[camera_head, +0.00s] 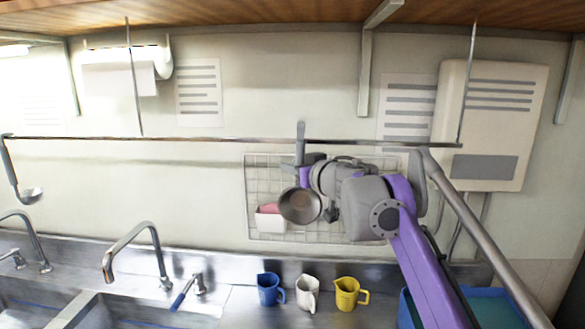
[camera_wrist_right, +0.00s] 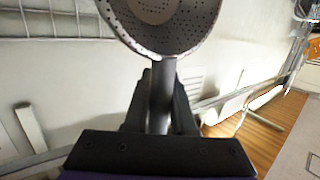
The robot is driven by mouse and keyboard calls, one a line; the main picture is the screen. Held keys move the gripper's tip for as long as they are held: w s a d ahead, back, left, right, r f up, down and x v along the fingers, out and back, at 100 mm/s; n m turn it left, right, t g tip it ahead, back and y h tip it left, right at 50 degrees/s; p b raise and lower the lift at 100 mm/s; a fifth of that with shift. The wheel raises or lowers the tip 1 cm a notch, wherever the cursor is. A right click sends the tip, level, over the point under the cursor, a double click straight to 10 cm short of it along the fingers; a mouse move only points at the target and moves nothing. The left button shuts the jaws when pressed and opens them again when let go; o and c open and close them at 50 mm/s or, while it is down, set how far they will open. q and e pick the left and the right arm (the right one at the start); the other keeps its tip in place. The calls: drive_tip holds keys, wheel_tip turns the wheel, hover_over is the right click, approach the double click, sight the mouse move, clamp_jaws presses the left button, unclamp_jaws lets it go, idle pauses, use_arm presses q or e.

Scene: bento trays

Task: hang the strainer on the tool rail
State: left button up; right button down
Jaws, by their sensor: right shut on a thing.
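The strainer (camera_head: 300,207) is a grey metal bowl on a long flat handle, held upright with the bowl low and the handle's top end just above the tool rail (camera_head: 215,140). The rail is a thin metal bar across the wall. I cannot tell whether the handle touches or hooks it. My right gripper (camera_head: 304,172) is shut on the strainer's handle below the rail. In the right wrist view, the perforated bowl (camera_wrist_right: 165,22) shows beyond the dark fingers, with the handle (camera_wrist_right: 161,98) between them. My left gripper is out of view.
A ladle (camera_head: 30,194) hangs at the rail's left end. A wire grid (camera_head: 258,170) with a small white holder (camera_head: 270,222) is behind the strainer. Blue (camera_head: 268,290), white (camera_head: 307,294) and yellow (camera_head: 346,293) cups stand below, right of the faucet (camera_head: 135,235). The rail's left middle is free.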

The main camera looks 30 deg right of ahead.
drive_tip(key=shift+w+d, duration=0.3)
drive_tip(key=shift+w, duration=0.05)
wheel_tip(320, 180, down, 3)
drive_tip(key=shift+w+d+r+b, duration=0.1)
drive_tip(key=shift+w+b, duration=0.05)
drive_tip(key=shift+b, duration=0.6)
drive_tip(key=c, duration=0.7)
unclamp_jaws()
drive_tip(key=shift+o, duration=0.2)
